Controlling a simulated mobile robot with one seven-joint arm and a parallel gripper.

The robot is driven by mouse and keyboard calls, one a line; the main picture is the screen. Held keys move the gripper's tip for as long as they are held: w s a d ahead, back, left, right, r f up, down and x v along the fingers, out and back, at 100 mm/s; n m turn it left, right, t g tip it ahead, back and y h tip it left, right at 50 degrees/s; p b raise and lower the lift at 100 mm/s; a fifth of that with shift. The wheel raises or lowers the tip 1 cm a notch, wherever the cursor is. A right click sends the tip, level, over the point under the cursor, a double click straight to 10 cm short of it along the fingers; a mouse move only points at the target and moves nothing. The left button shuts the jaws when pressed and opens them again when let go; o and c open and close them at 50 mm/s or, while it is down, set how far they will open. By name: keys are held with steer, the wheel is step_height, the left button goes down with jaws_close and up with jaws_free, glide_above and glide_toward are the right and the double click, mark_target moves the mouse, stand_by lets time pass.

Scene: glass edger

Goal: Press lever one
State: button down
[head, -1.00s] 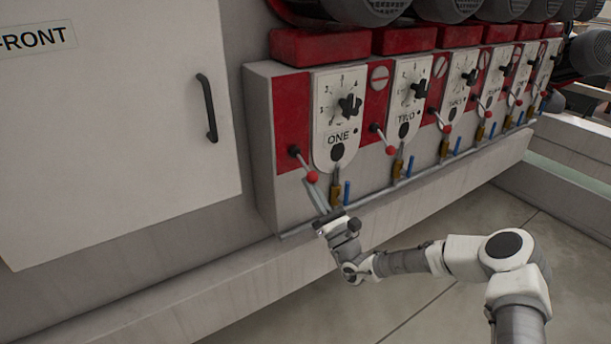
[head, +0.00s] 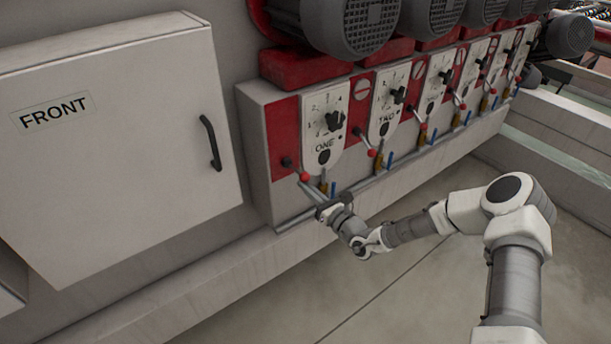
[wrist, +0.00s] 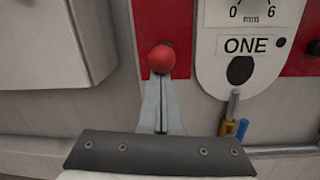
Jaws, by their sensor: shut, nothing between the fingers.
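Lever one is a short lever with a red ball knob (head: 304,177), left of the white plate marked ONE (head: 325,130). In the wrist view its red knob (wrist: 162,58) is at the fingertips, beside the ONE plate (wrist: 250,45). My gripper (head: 311,188) is shut and empty, its tips right at the knob from below. In the wrist view the shut fingers (wrist: 161,85) point up at the knob, which covers their ends. I cannot tell for certain whether they touch it.
A cabinet labelled FRONT (head: 110,140) with a black handle (head: 211,143) stands to the left. More levers and plates, such as TWO (head: 386,100), run off to the right. A ledge (head: 170,275) runs below. Brown and blue fittings (wrist: 234,128) hang under the ONE plate.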

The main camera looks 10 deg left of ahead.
mark_target(306, 176)
steer(key=shift+s+r+g+h+p, duration=0.1)
steer(key=shift+r+g+h+p, duration=0.95)
steer(key=shift+p, duration=1.55)
steer(key=shift+a+r+t+p, duration=0.1)
steer(key=shift+r+t+p, duration=0.15)
steer(key=shift+r+p, duration=0.7)
steer(key=shift+w+r, duration=0.2)
steer(key=shift+r, duration=0.15)
steer(key=shift+f, duration=0.1)
